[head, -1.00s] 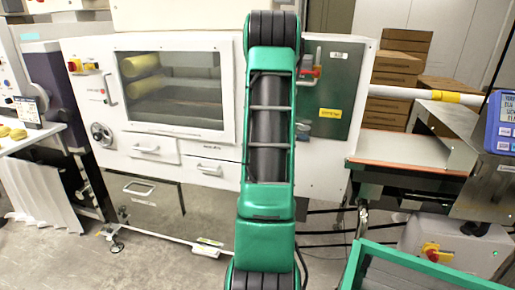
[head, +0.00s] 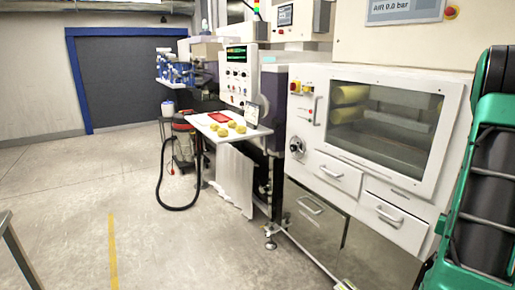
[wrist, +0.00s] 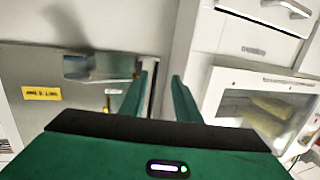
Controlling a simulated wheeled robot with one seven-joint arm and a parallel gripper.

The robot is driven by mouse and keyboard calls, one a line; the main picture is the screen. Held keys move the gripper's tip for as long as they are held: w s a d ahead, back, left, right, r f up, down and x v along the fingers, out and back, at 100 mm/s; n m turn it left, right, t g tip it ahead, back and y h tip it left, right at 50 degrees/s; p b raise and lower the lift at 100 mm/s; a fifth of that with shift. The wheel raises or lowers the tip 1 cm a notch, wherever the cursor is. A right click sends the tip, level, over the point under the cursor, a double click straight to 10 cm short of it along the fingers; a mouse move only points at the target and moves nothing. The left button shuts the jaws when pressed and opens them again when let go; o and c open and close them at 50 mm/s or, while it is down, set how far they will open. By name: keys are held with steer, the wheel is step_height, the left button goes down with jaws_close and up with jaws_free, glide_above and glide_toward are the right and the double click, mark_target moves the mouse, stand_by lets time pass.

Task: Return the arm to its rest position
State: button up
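My arm (head: 488,190), green and black, stands at the right edge of the head view, in front of the white cabinet's right side. My gripper is outside the head view. In the wrist view my gripper (wrist: 163,75) shows two green fingers with a gap between them and nothing held. Behind the fingers is the pale front of the white cabinet (wrist: 225,45), seen tilted. Its window (wrist: 265,105) with yellow rolls is to the right of the fingers.
The white cabinet (head: 310,140) with drawers stands close on the right. Left of it are a small table (head: 215,137) with yellow items and a red tray, and a vacuum cleaner (head: 183,138) with a black hose. The floor (head: 165,235) at left is mostly clear; a rail (head: 17,250) edges the lower left.

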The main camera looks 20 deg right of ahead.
steer(key=w+a+f+n+g+y, duration=0.1)
steer(key=w+a+n+g+y, duration=0.2)
steer(key=a+y, duration=1.05)
steer(key=s+a+r+n+g, duration=0.1)
steer(key=s+a+g, duration=0.1)
steer(key=s+a, duration=0.5)
steer(key=s+a+r+n+g+y, duration=0.1)
steer(key=s+a, duration=0.6)
steer(key=a, duration=1.1)
steer(key=shift+a+r+n+g, duration=0.4)
steer(key=shift+r+n+g, duration=0.1)
steer(key=shift+r+g, duration=0.35)
steer(key=shift+s+y, duration=0.1)
steer(key=shift+y, duration=0.15)
